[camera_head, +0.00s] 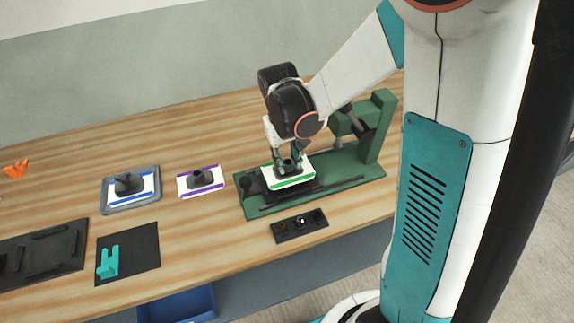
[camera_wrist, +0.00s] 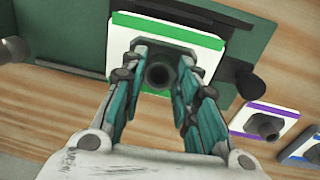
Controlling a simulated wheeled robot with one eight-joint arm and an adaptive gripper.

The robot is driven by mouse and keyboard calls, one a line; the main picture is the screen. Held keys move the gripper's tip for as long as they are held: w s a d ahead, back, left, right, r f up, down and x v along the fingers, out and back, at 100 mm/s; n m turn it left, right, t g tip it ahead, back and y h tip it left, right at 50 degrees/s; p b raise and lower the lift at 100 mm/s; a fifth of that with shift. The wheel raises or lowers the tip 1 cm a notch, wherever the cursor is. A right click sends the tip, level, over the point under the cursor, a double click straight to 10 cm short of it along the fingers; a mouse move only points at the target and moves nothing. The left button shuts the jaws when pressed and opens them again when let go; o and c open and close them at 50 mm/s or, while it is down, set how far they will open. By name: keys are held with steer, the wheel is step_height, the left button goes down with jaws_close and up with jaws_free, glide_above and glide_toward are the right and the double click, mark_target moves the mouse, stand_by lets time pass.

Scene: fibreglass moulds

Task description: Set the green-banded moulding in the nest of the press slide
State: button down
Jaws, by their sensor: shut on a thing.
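The green-banded moulding (camera_head: 268,181) is a white plate with green bands and a grey central hub. It also shows in the wrist view (camera_wrist: 122,45). My gripper (camera_head: 288,166) comes down from above and is shut on the hub; in the wrist view its teal fingers (camera_wrist: 161,68) stand on both sides of the hub. The moulding is over the dark slide (camera_head: 312,188) of the green press (camera_head: 345,180). The plate hides the nest, and I cannot tell whether it touches the slide or hovers just above it.
A purple-banded moulding (camera_head: 186,191) lies left of the press, with a blue-banded one (camera_head: 146,183) in a grey tray (camera_head: 112,204). A small dark control box (camera_head: 288,232) sits in front. A black mat (camera_head: 140,245) holds a teal piece (camera_head: 107,261). The press column (camera_head: 377,130) rises at right.

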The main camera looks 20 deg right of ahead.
step_height(320, 180, down, 2)
steer(key=shift+w+f, duration=0.1)
steer(key=shift+f, duration=0.15)
steer(key=c, duration=1.2)
jaws_free()
steer(key=shift+r, duration=0.15)
step_height(320, 180, up, 12)
steer(key=p, duration=0.3)
steer(key=shift+s+r+t+y, duration=0.15)
steer(key=shift+s+r+t, duration=1.25)
steer(key=shift+s, duration=1.1)
steer(key=shift+s+r+t+y, duration=0.2)
steer(key=shift+s+r+t, duration=0.8)
steer(key=shift+s+r, duration=1.2)
steer(key=shift+s+r+t+y, duration=0.15)
steer(key=shift+s+r+t, duration=1.05)
steer(key=shift+s, duration=1.65)
